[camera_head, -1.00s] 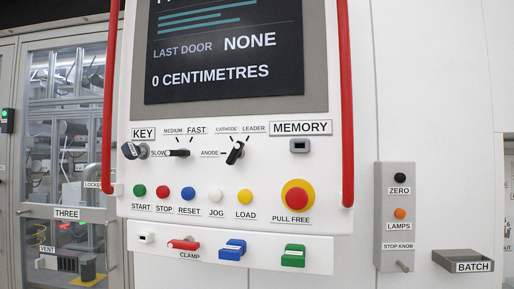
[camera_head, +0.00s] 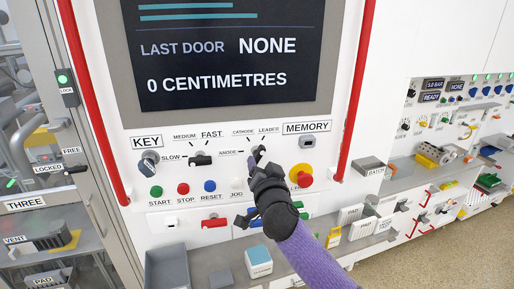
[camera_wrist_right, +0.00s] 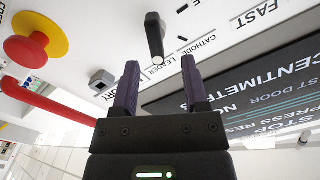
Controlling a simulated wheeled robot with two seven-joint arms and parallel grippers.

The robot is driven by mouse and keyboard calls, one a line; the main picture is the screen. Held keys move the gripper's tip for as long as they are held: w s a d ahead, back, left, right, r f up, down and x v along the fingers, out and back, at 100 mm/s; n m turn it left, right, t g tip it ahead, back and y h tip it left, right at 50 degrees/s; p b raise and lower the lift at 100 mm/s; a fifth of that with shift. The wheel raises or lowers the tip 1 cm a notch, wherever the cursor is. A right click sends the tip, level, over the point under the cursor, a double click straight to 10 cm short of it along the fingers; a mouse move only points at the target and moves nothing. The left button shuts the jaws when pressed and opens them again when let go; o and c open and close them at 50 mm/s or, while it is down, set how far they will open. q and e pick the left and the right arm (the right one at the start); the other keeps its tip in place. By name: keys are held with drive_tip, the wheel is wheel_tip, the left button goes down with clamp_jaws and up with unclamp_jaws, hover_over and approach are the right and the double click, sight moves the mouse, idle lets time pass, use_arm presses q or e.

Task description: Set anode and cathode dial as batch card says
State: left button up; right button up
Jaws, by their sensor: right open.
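The anode-cathode-leader dial (camera_head: 258,154) is a black lever knob on the white panel, partly hidden by my right gripper in the head view. In the right wrist view the knob (camera_wrist_right: 154,35) shows a white tip on the side of the CATHODE and LEADER labels, away from ANODE; I cannot tell exactly which mark it meets. My right gripper (camera_head: 257,165) is at the dial. Its two dark fingers (camera_wrist_right: 158,75) are open and empty, with the knob just beyond the gap between them. No readable batch card shows. My left gripper is out of view.
The speed dial (camera_head: 200,159) and key switch (camera_head: 148,162) are to the left. A red-on-yellow stop button (camera_head: 302,176) is close on the right. Red rails (camera_head: 357,90) flank the panel. The display (camera_head: 230,50) reads 0 centimetres.

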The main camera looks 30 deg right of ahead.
sight(260, 158)
drive_tip(key=x, duration=0.4)
drive_tip(key=shift+w+d, duration=0.15)
drive_tip(key=shift+d, duration=0.25)
drive_tip(key=shift+w, duration=0.4)
drive_tip(key=shift+d+f, duration=0.1)
drive_tip(key=shift+c, duration=0.2)
clamp_jaws()
